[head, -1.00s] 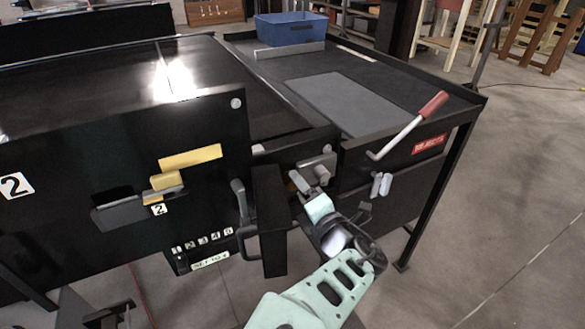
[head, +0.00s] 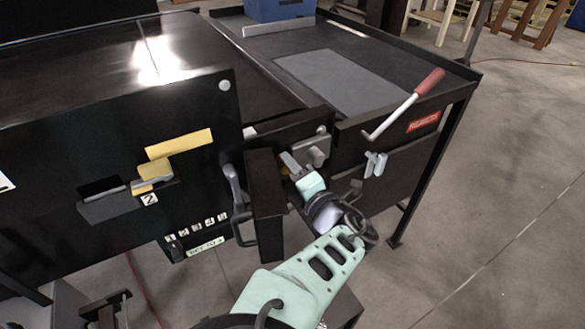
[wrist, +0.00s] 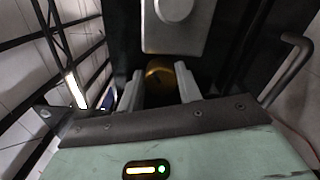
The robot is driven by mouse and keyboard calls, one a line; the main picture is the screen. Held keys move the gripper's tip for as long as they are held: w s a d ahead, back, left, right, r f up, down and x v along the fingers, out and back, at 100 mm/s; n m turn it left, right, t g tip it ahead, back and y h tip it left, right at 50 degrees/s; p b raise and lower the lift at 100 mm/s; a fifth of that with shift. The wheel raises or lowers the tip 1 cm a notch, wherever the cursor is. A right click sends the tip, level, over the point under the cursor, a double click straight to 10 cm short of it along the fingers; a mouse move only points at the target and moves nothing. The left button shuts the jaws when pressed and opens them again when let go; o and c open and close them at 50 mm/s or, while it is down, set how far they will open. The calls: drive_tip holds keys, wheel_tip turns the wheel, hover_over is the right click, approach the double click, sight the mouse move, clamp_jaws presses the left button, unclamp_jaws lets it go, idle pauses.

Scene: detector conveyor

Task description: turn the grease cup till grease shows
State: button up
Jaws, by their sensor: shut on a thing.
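The grease cup (wrist: 160,78) shows in the wrist view as a small round brass piece below a grey housing (wrist: 178,22). My gripper (wrist: 159,90) has one pale finger on each side of it and is shut on it. In the head view my gripper (head: 296,167) reaches the front of the black conveyor frame, just under the grey housing (head: 315,150). The cup is mostly hidden there behind the fingers. I cannot make out any grease on it.
A black upright plate (head: 265,200) stands just left of my gripper. A white lever with a red grip (head: 428,82) and a pale wing-shaped knob (head: 375,163) are to the right. A bent grey rod (wrist: 290,68) shows at right in the wrist view.

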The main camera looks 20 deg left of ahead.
drive_tip(key=m+b, duration=0.2)
drive_tip(key=m, duration=0.1)
drive_tip(key=m+b, duration=0.1)
drive_tip(key=m, duration=0.1)
drive_tip(key=m+b, duration=0.2)
drive_tip(key=m, duration=0.1)
drive_tip(key=shift+f+m+b, duration=0.25)
drive_tip(key=shift+m+b, duration=0.05)
idle(0.4)
drive_tip(key=o, duration=1)
drive_tip(key=shift+s+d, duration=0.1)
drive_tip(key=b+v, duration=0.1)
drive_tip(key=v, duration=1.6)
drive_tip(key=shift+s+r+b, duration=0.1)
drive_tip(key=shift+s+b, duration=0.05)
drive_tip(key=shift+b, duration=0.2)
